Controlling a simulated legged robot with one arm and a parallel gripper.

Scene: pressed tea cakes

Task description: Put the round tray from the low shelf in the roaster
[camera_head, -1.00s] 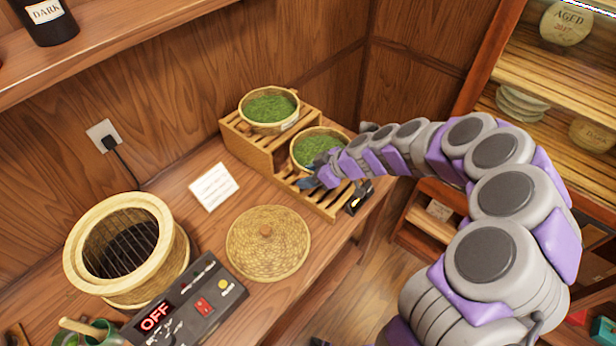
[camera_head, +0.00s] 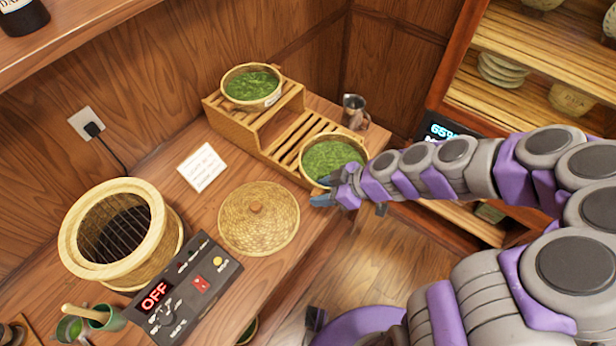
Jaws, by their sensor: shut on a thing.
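The round tray (camera_head: 331,162) with a woven rim holds green leaves. My gripper (camera_head: 334,190) is shut on its near rim. The tray is over the front right part of the low slatted shelf (camera_head: 290,143); I cannot tell clearly whether it is clear of the slats. A similar round tray (camera_head: 251,87) with green leaves stands on the high shelf (camera_head: 233,112). The roaster (camera_head: 70,243) is a round woven drum at the left. Its top is open and a dark grate shows inside.
A woven lid (camera_head: 258,217) lies between the roaster and the shelves. A control box (camera_head: 185,287) reading OFF sits before the roaster. A card (camera_head: 202,167) lies behind the lid. A metal jug (camera_head: 352,111) stands behind the low shelf. Green cups (camera_head: 105,318) are at the lower left.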

